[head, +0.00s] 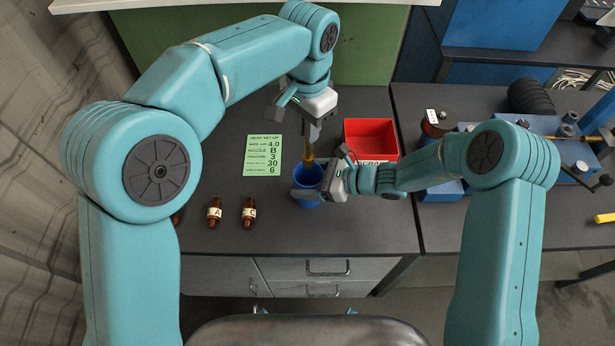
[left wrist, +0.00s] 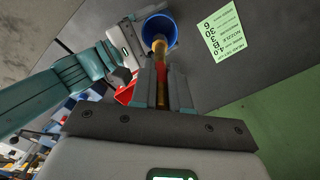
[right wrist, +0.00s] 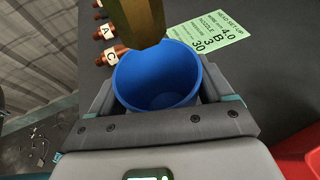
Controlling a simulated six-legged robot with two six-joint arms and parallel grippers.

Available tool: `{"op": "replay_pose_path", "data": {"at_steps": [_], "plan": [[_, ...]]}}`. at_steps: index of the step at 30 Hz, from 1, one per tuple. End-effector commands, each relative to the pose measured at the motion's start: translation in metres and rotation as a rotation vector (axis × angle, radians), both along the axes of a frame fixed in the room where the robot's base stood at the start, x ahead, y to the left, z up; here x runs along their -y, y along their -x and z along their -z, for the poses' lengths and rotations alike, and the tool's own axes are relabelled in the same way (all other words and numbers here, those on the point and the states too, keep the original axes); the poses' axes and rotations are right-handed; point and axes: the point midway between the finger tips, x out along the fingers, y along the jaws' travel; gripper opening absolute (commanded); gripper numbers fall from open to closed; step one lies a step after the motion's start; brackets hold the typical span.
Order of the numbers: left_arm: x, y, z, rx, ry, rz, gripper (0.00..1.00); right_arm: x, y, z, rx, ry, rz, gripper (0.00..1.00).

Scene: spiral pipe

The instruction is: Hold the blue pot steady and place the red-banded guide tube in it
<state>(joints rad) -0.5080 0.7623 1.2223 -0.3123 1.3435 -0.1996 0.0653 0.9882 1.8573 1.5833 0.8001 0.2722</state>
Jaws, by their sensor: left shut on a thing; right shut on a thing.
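The blue pot (head: 308,180) stands upright on the dark bench top. My right gripper (head: 318,194) is shut on it from the right, and the right wrist view shows the pot (right wrist: 155,80) between its fingers. The guide tube (head: 309,157) is yellow-brown and points down from my left gripper (head: 312,138), which is shut on it. Its red band (left wrist: 161,72) shows between the left fingers in the left wrist view. In the right wrist view the tube's lower end (right wrist: 138,20) overlaps the pot's far rim, and the visible inside of the pot is empty.
A green set-up card (head: 262,155) lies left of the pot. A red bin (head: 370,137) stands behind and right of the pot. A second bench with blue equipment (head: 560,135) is at the right.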

Motion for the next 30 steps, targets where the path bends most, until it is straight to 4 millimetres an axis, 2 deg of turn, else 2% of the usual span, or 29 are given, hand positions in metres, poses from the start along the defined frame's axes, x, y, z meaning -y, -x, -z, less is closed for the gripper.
{"op": "replay_pose_path", "data": {"at_steps": [30], "plan": [[0.000,0.000,0.068,-0.001,-0.001,-0.001,0.00,0.000,0.000,0.000,0.000,0.000,0.000,0.48]]}}
